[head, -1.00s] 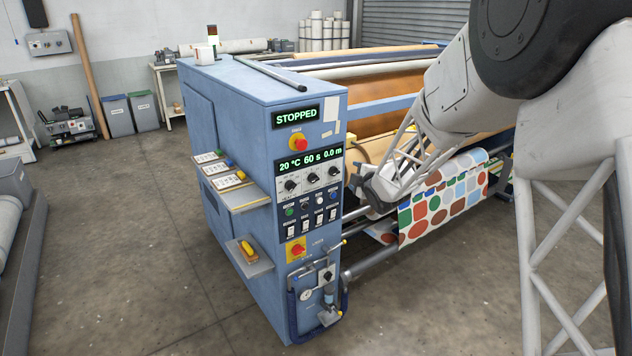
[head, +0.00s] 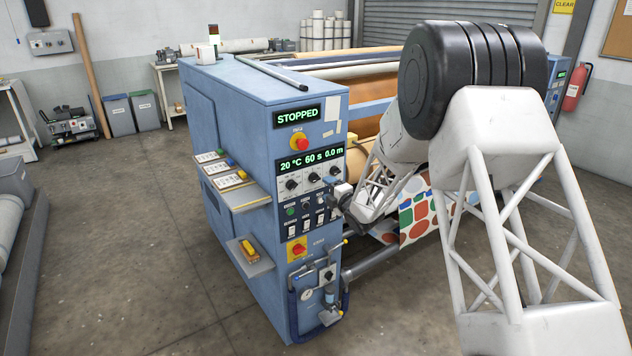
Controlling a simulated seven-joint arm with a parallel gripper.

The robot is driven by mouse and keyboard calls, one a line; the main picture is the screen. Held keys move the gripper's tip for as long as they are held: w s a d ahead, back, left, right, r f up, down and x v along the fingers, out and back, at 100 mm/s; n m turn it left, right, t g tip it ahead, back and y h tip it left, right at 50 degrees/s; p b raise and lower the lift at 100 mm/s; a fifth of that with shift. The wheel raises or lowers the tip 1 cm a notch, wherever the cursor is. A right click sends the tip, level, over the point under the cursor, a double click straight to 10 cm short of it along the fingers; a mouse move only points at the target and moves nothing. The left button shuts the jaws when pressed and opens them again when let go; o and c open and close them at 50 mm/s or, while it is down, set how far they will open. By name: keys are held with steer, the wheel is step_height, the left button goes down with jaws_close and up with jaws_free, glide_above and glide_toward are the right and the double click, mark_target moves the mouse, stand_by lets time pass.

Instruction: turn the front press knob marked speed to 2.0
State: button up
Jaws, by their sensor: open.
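The blue press cabinet (head: 238,130) stands in the middle of the head view, its control panel facing front right. The green display (head: 311,160) reads 20 °C, 60 s and 0.0 m. Under it is a row of dark knobs: a left knob (head: 292,183), a middle knob (head: 317,180) and a right knob (head: 337,172). Their labels are too small to read, so I cannot tell which is marked speed. My gripper (head: 332,192) is open, at the panel's right edge just below the right knob. It overlaps the lower switches; contact cannot be told.
A red stop button (head: 301,143) sits above the display and another red button (head: 298,250) below the switches. The upper display (head: 297,116) reads STOPPED. Shelves (head: 247,200) jut from the cabinet's left side. Floor in front is clear. Printed fabric (head: 414,220) hangs behind my arm.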

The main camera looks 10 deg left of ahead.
mark_target(316, 180)
steer(key=shift+x, duration=3.9)
steer(key=shift+c, duration=0.5)
steer(key=c, duration=0.8)
